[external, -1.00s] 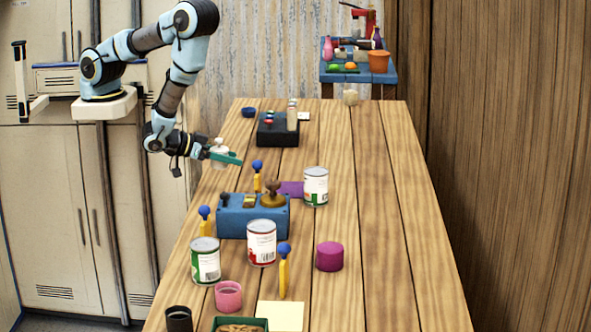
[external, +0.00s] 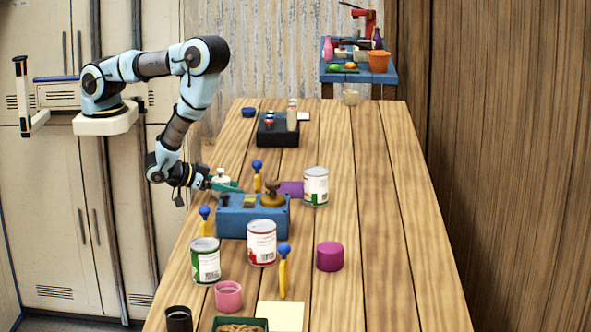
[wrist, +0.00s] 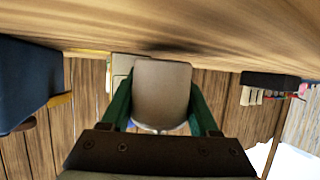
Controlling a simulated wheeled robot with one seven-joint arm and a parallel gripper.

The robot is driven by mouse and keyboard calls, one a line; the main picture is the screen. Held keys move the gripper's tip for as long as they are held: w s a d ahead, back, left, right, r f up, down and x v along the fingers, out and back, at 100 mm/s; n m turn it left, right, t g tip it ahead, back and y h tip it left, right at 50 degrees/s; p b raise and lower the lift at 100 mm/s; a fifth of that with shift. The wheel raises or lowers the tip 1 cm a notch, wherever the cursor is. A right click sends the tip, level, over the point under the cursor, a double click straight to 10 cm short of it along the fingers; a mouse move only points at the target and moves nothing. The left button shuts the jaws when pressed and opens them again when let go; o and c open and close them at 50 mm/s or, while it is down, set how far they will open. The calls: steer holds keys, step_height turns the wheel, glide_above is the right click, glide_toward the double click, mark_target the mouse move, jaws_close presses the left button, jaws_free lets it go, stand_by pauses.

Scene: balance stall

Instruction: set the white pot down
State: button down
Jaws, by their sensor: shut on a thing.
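The white pot (external: 221,175) is between the green fingers of my gripper (external: 230,187), at the left side of the wooden table behind the blue box. In the wrist view the fingers close on both sides of the pot (wrist: 162,92), which looks pale grey-brown there. The pot looks upright in the external view. The fingers hide its lower part, and I cannot tell whether it touches the tabletop.
The blue box (external: 240,226), with a brass piece (external: 272,196) on top, stands just in front. The wooden table's (external: 370,180) right side is clear.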

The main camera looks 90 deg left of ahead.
steer(key=shift+f, duration=0.35)
steer(key=shift+f, duration=0.2)
steer(key=shift+c, duration=0.7)
jaws_free()
steer(key=shift+a, duration=0.1)
steer(key=shift+s+d, duration=0.2)
steer(key=shift+s, duration=0.1)
steer(key=p+v, duration=0.1)
steer(key=v, duration=0.3)
steer(key=r+p+v, duration=0.1)
steer(key=p+v, duration=0.1)
steer(key=v, duration=0.3)
steer(key=shift+a+r, duration=0.15)
steer(key=shift+r, duration=0.05)
steer(key=shift+o, duration=0.4)
steer(key=shift+s, duration=0.45)
